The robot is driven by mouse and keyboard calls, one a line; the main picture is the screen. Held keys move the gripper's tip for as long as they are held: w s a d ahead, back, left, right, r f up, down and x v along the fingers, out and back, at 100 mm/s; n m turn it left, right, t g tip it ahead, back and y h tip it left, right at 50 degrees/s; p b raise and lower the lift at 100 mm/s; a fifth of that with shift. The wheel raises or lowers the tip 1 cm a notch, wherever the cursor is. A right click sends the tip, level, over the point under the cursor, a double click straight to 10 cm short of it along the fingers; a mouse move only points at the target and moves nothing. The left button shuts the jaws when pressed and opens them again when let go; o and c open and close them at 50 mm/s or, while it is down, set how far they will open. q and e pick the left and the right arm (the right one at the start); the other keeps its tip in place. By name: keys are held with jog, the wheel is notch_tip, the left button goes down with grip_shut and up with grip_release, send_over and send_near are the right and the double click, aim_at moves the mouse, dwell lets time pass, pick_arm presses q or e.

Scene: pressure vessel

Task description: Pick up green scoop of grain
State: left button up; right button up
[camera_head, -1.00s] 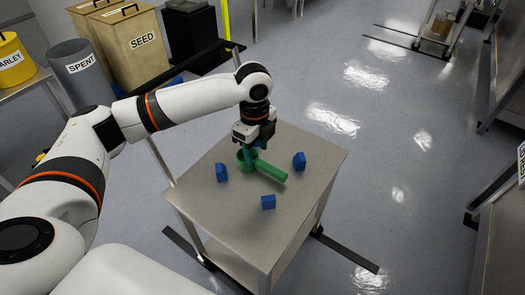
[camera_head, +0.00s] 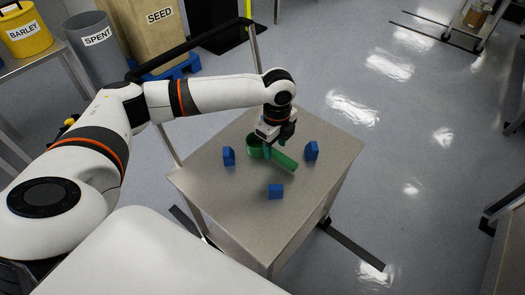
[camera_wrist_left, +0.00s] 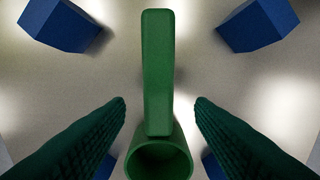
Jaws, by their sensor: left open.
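A green scoop (camera_head: 284,161) lies on the steel cart top (camera_head: 213,190), its round cup (camera_head: 253,149) toward the left and its handle pointing to the lower right. My left gripper (camera_head: 274,148) points down over the scoop, near where handle and cup meet. In the left wrist view, the handle (camera_wrist_left: 157,70) runs up the middle between the two open green fingers (camera_wrist_left: 160,101), with a visible gap on each side. The cup (camera_wrist_left: 160,161) opens at the bottom edge. Whether grain is inside cannot be seen. My right gripper is out of view.
Blue blocks stand around the scoop: one left (camera_head: 229,156), one right (camera_head: 311,151), one in front (camera_head: 275,191). Barley (camera_head: 25,32), spent (camera_head: 95,45) and seed (camera_head: 150,30) bins stand behind at left.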

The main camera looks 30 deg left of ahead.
pick_arm(q)
jog(key=shift+d+f, duration=0.1)
jog(key=shift+f, duration=1.35)
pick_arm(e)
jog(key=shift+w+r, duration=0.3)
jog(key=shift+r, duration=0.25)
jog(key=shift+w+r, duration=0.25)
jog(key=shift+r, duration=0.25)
pick_arm(q)
jog(key=shift+c, duration=0.6)
grip_shut()
jog(key=shift+r, duration=0.1)
